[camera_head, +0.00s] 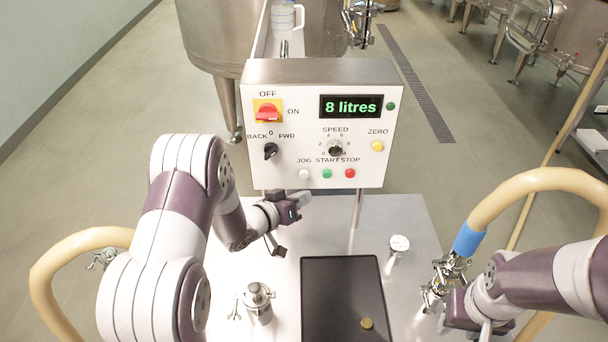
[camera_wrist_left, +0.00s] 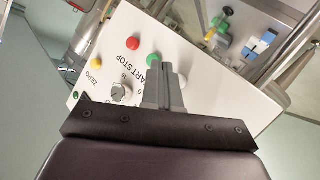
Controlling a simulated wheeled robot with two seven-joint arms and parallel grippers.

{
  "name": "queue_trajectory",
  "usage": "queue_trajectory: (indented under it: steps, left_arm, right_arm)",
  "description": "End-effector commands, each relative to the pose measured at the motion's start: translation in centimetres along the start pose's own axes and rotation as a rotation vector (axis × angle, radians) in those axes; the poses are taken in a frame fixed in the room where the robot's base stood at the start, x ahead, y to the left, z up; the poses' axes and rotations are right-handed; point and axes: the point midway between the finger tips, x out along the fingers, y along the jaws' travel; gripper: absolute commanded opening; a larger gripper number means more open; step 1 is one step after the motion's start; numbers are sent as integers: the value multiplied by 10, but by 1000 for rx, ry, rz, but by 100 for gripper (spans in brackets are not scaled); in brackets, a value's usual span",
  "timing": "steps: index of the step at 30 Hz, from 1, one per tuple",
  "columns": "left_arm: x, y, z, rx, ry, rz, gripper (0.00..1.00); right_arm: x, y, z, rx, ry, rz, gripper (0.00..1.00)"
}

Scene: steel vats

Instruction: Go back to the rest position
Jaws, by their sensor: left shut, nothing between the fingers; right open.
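The control panel (camera_head: 320,120) stands on the steel cart top, its display reading "8 litres". My left gripper (camera_head: 303,199) is in front of the panel's lower edge and is shut and empty. In the left wrist view its closed fingers (camera_wrist_left: 170,85) point at the panel face (camera_wrist_left: 125,65), in front of the buttons and a dial; whether they touch it cannot be told. My right gripper (camera_head: 462,310) is open at the lower right, beside a clamped metal hose fitting (camera_head: 440,280). Its fingers are partly hidden.
A black mat (camera_head: 340,290) with a small brass piece lies on the cart top (camera_head: 420,215). A metal clamped port (camera_head: 258,300) and a white-topped post (camera_head: 398,245) stand beside it. A beige hose (camera_head: 540,180) arches at right. Steel vats (camera_head: 215,35) stand behind.

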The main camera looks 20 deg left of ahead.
Motion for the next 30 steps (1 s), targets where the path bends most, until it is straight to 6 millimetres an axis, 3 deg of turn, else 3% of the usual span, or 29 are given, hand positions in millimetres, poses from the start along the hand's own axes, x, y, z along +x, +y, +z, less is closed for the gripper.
queue_trajectory:
  steps: [6, 20, 23, 26, 27, 30]
  left_arm:
    - [-10, 7, 6, 0, 1, -1, 0]
    - [-10, 6, 8, 16, -4, -4, 0]
    - [-15, -16, 35, 72, -127, -116, 0]
    - [-55, -53, 78, 117, -407, -360, 0]
    - [-78, -59, 92, 129, -538, -450, 0]
    - [-145, -42, 118, 108, -844, -589, 0]
  right_arm:
    - [-2, 0, 0, 0, 0, 0, 43]
    - [-2, 0, 0, 0, 0, 0, 43]
    - [-2, 0, 0, 0, 0, 0, 43]
    - [1, 0, 0, 0, 0, 0, 43]
    - [6, 0, 1, 0, 0, 0, 43]
    - [22, 0, 3, 0, 0, 0, 43]
